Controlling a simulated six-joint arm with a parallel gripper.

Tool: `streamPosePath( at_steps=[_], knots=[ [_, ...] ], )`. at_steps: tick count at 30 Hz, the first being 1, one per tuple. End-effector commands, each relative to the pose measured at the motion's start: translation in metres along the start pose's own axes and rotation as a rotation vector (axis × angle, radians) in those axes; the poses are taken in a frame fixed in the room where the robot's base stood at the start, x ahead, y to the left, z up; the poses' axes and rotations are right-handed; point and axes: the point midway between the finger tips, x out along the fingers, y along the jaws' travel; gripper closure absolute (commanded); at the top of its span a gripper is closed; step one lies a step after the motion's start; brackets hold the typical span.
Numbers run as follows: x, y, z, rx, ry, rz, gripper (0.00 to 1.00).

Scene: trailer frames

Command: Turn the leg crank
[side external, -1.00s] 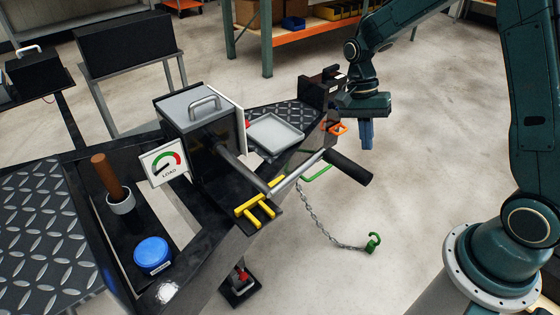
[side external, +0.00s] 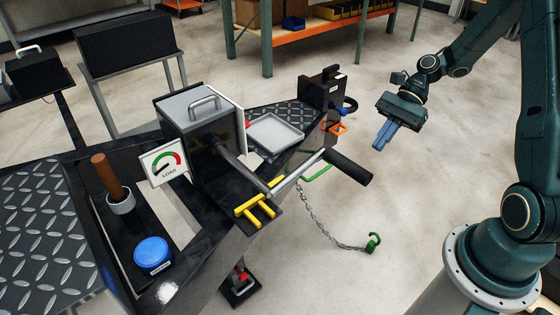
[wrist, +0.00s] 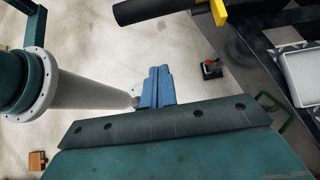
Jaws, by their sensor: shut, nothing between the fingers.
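The leg crank (side external: 295,172) is a silver rod with a black cylindrical handle (side external: 350,168) that sticks out to the right of the trailer frame. The black handle also shows at the top of the wrist view (wrist: 150,10). My gripper (side external: 384,138) has blue fingers, shut and empty, in free air to the right of the handle and apart from it. In the wrist view the blue fingers (wrist: 157,88) lie together. The foot of the trailer leg (side external: 240,284) stands on the floor below the frame.
A yellow bracket (side external: 258,208) sits beside the crank rod. A chain with a green hook (side external: 373,242) hangs to the floor below the handle. A grey tray (side external: 275,134), a load gauge (side external: 164,162) and a black coupler block (side external: 322,92) are on the frame. Floor around my gripper is clear.

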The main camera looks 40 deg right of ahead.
Motion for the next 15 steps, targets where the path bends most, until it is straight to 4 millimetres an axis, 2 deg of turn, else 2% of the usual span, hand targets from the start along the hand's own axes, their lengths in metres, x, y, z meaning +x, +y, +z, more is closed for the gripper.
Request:
streamPosePath(
  at_steps=[8, 15],
  knots=[
    [0.004, 0.000, 0.000, 0.000, -0.002, 0.000, 1.00],
    [0.023, 0.000, 0.001, 0.000, -0.003, 0.003, 1.00]
  ],
)
